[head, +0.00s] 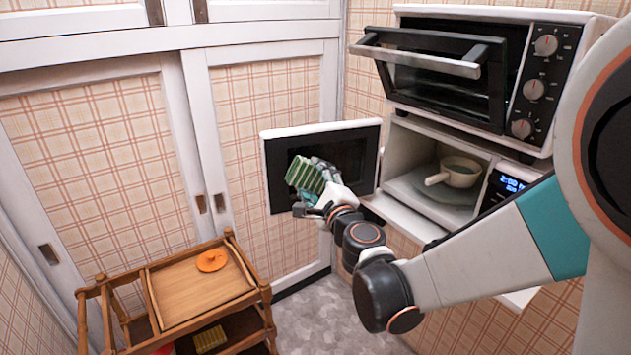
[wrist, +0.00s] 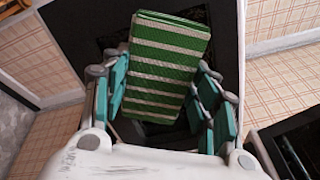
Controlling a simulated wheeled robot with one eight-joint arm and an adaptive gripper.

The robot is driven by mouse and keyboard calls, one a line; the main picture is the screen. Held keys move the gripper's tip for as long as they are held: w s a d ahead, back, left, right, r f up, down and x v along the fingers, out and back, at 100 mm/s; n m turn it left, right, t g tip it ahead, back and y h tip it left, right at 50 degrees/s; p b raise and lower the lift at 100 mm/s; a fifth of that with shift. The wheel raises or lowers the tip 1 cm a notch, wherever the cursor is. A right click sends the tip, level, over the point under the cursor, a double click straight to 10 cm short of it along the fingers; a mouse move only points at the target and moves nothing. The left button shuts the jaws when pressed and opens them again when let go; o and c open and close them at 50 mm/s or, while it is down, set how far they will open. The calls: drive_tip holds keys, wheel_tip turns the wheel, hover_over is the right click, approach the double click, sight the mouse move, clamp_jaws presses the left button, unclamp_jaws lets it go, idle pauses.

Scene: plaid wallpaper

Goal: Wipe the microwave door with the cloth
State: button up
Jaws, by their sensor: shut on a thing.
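The microwave door (head: 372,150) stands swung open to the left of the microwave (head: 432,150), its dark panel with a white frame facing me. The green and white striped cloth (head: 305,176) is folded and held in front of the dark panel. My gripper (head: 312,192) is shut on the cloth. The cloth also shows in the wrist view (wrist: 168,75) between the teal fingers, with the dark door behind it. I cannot tell whether the cloth touches the door.
A white pot (head: 460,172) sits inside the open microwave. A toaster oven (head: 560,60) with its door partly open stands above it. A wooden cart (head: 195,290) with an orange lid-like disc (head: 212,260) is at lower left. White sliding cupboard doors (head: 195,110) are behind.

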drive_tip(key=shift+x, duration=0.8)
drive_tip(key=shift+d, duration=0.1)
drive_tip(key=shift+w+d, duration=0.3)
drive_tip(key=shift+d, duration=0.6)
drive_tip(key=shift+w+d, duration=0.3)
drive_tip(key=shift+d, duration=0.55)
drive_tip(key=shift+w+b, duration=0.15)
drive_tip(key=shift+b, duration=0.15)
drive_tip(key=shift+s+a, duration=0.25)
drive_tip(key=shift+a, duration=0.6)
drive_tip(key=shift+s+a, duration=0.25)
drive_tip(key=shift+a, duration=0.65)
drive_tip(key=shift+c, duration=0.4)
